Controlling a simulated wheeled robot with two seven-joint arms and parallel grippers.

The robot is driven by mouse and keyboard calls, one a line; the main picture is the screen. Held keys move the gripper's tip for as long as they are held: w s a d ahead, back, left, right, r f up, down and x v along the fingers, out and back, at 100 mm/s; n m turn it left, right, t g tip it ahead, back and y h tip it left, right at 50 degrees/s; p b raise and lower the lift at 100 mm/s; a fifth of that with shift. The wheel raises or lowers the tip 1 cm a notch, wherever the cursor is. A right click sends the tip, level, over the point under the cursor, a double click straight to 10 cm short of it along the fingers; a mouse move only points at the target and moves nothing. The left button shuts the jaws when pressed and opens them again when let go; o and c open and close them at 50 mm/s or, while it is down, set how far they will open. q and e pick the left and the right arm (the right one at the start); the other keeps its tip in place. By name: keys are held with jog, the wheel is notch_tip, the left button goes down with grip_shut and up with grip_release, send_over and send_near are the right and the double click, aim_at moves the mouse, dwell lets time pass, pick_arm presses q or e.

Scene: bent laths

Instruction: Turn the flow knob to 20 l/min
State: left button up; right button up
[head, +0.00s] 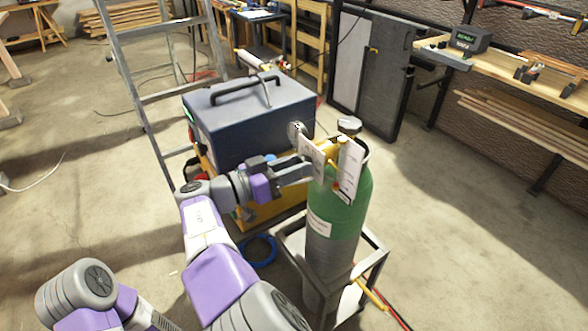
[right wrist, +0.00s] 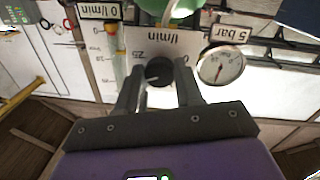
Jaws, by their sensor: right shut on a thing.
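The flow knob (right wrist: 158,70) is a small dark round knob with a pale mark, on a light panel printed "25" and "l/min". In the right wrist view the two fingers of my right gripper (right wrist: 159,88) stand on either side of it, shut on it. In the head view my right gripper (head: 308,168) reaches the regulator on top of the green and grey gas cylinder (head: 335,222), and the knob is hidden there. A clear flow tube (right wrist: 117,45) is beside a sign (right wrist: 100,11) that reads "0 l/min". My left gripper is not in view.
A round gauge (right wrist: 221,65) sits close to the right finger, under a "5 bar" sign (right wrist: 230,33). A dark blue box (head: 250,120) with a handle stands beside the cylinder. A ladder (head: 140,90) is at the left. Open floor lies right of the cylinder.

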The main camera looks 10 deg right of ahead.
jog(key=shift+r, duration=0.1)
jog(key=o, duration=1)
jog(key=shift+o, duration=0.2)
jog(key=p+v, duration=0.2)
jog(key=v, duration=0.5)
jog(key=shift+a, duration=0.3)
jog(key=shift+s, duration=0.1)
